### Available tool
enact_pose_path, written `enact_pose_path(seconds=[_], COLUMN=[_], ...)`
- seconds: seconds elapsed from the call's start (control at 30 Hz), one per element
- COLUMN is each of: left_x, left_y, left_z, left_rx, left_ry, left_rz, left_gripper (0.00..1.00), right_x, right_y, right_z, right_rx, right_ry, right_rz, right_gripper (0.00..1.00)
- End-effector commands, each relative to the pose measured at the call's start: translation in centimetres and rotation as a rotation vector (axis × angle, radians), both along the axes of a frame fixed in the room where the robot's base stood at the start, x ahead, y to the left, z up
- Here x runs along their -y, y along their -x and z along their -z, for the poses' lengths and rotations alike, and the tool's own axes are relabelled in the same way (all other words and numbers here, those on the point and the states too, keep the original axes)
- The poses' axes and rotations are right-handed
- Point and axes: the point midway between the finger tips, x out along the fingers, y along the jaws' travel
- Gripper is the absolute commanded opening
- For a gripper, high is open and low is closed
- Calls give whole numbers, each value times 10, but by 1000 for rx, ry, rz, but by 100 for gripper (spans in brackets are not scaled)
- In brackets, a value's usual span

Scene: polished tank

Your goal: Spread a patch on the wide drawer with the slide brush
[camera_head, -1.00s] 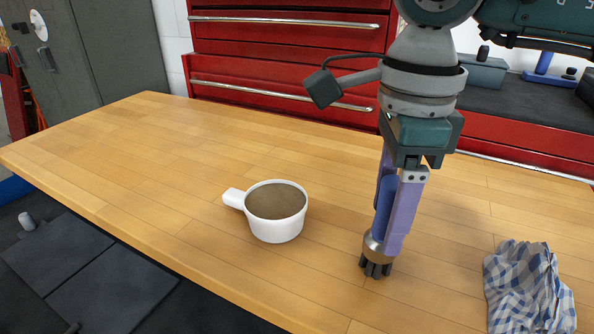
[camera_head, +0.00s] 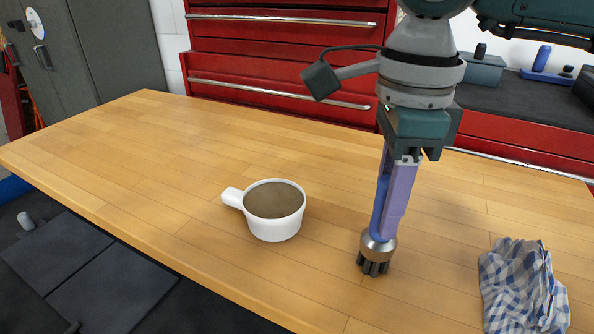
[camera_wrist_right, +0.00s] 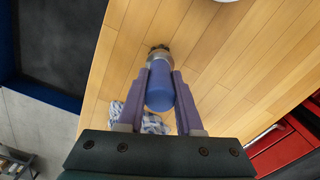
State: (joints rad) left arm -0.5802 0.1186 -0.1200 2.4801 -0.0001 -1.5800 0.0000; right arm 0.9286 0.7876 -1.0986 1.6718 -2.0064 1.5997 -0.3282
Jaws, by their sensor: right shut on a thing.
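The slide brush has a blue handle, a metal collar (camera_head: 378,248) and short dark bristles. It stands nearly upright, bristles down, at or just above the wooden tabletop. My right gripper (camera_head: 396,205) is shut on the blue handle, which also shows between the purple fingers in the right wrist view (camera_wrist_right: 159,86). A white cup with a stub handle (camera_head: 274,224) stands left of the brush, filled with grey-brown matter. Behind the table are wide red drawers (camera_head: 270,62) with long metal handles, all seemingly shut; I cannot tell which is meant. My left gripper is out of view.
A crumpled blue-and-white checked cloth (camera_head: 522,285) lies on the wooden table (camera_head: 150,140) at the right. A grey box (camera_head: 483,72) sits on the dark top behind. The table's left part is clear.

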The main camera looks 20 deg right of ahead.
Motion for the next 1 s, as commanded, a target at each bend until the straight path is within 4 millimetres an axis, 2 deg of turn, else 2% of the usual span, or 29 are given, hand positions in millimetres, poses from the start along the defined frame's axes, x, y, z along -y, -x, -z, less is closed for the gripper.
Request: enact_pose_path(seconds=[0.57,1.0], left_x=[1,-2], left_y=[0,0], left_z=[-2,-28], left_rx=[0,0], left_ry=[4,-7], left_rz=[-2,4], left_gripper=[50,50], right_x=[0,0], right_y=[0,-1], right_z=[-2,-39], right_rx=[1,3], right_ry=[0,-1], right_rz=[0,0], right_gripper=[0,0])
